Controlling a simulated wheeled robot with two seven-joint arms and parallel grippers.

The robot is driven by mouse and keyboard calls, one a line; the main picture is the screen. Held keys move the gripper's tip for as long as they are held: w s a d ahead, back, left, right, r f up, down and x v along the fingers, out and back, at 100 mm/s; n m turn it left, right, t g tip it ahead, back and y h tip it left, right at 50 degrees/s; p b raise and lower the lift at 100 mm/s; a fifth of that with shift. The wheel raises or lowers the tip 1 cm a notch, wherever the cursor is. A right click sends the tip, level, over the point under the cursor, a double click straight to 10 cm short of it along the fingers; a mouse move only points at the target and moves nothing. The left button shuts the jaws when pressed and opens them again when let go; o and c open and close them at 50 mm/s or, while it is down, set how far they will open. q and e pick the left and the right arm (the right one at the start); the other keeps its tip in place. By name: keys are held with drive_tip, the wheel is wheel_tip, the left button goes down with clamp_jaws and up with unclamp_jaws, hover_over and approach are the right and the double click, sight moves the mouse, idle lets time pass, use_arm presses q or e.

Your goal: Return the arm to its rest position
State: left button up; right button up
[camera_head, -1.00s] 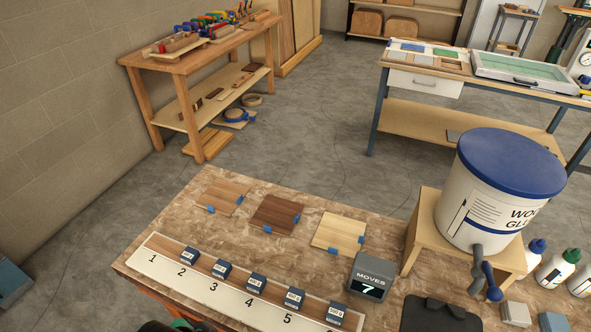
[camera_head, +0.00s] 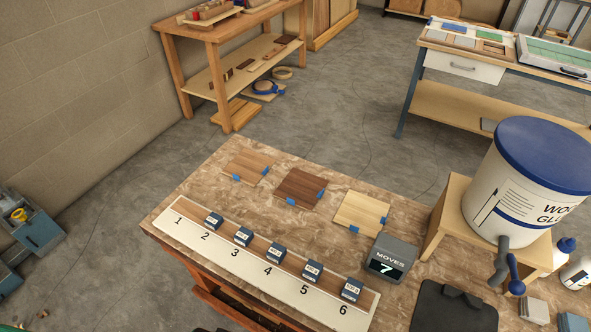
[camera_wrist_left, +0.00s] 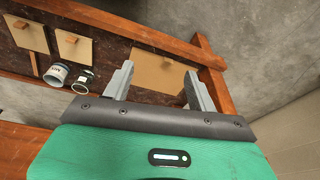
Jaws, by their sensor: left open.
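My left gripper (camera_wrist_left: 158,72) shows in the left wrist view with its two grey fingers apart and nothing between them. Beyond the fingers is a dark surface framed by reddish-brown wooden rails, with a tan panel (camera_wrist_left: 158,70) on it. In the head view my left gripper cannot be made out; only a sliver of green shows at the bottom left edge. My right gripper is in neither view. On the workbench (camera_head: 215,190), several labelled dark blocks stand along a numbered strip (camera_head: 180,222), at marks 2 to 6.
Three wood sheets with blue tabs lie behind the strip, one of them dark (camera_head: 300,186). A counter (camera_head: 388,260) reads MOVES 7. A glue bucket (camera_head: 530,180) stands on a wooden stand at right. Cans (camera_wrist_left: 57,75) show in the wrist view. Floor left of the bench is mostly open.

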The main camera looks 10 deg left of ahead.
use_arm(q)
drive_tip(key=s+a+f+g, duration=0.1)
drive_tip(key=s+f, duration=0.3)
drive_tip(key=f, duration=0.5)
drive_tip(key=s+f, duration=0.5)
drive_tip(key=f, duration=0.3)
drive_tip(key=s+a+f, duration=0.2)
drive_tip(key=s+f, duration=0.6)
drive_tip(key=s, duration=0.4)
drive_tip(key=shift+a+f+g, duration=0.3)
drive_tip(key=shift+a+f, duration=0.05)
drive_tip(key=shift+f, duration=0.05)
